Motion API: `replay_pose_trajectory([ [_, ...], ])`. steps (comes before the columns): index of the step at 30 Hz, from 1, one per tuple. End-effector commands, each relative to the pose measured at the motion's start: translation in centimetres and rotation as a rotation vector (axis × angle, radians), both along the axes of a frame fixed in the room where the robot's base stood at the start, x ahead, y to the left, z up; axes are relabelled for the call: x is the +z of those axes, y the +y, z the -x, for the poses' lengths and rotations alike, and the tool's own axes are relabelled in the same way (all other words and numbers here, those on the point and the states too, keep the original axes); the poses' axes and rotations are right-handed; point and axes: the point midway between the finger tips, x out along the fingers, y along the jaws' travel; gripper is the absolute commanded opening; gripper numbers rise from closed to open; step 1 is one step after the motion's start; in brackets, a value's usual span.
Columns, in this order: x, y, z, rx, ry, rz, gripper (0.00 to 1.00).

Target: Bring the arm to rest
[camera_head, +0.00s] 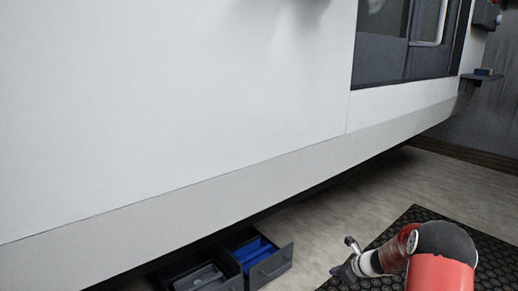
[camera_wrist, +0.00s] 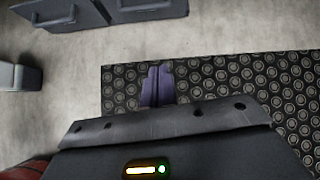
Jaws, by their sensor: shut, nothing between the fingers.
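My gripper (camera_wrist: 157,75) is shut and empty in the wrist view, its two purple fingers together over the edge of a dark studded mat. In the head view my gripper (camera_head: 345,271) is small at the lower right, at the end of my red and dark arm. It points down and to the left, above the floor beside the mat. Nothing is seen touching the fingers.
A white booth wall (camera_head: 180,100) fills the left, with a dark-framed door (camera_head: 385,55). Below it stand open dark drawers, one with a blue inside (camera_head: 255,252). The studded mat (camera_wrist: 225,80) lies on bare floor (camera_wrist: 60,80). A small shelf (camera_head: 481,77) juts out at right.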

Motion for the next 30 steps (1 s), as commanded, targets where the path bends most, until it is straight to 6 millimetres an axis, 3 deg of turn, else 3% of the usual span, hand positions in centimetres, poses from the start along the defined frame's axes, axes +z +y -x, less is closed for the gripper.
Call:
replay_pose_trajectory([
  [8,6.2,2.7,1.5,0.194,-0.073,0.129,0.0],
  [14,12.6,5.6,4.2,0.417,-0.152,0.28,0.0],
  [17,17.0,7.5,6.8,0.578,-0.208,0.394,0.0],
  [21,23.1,10.3,11.9,0.843,-0.291,0.583,0.0],
  [24,26.7,11.8,16.0,1.026,-0.347,0.716,0.0],
  [30,32.1,13.3,24.8,1.372,-0.435,0.982,0.0],
])
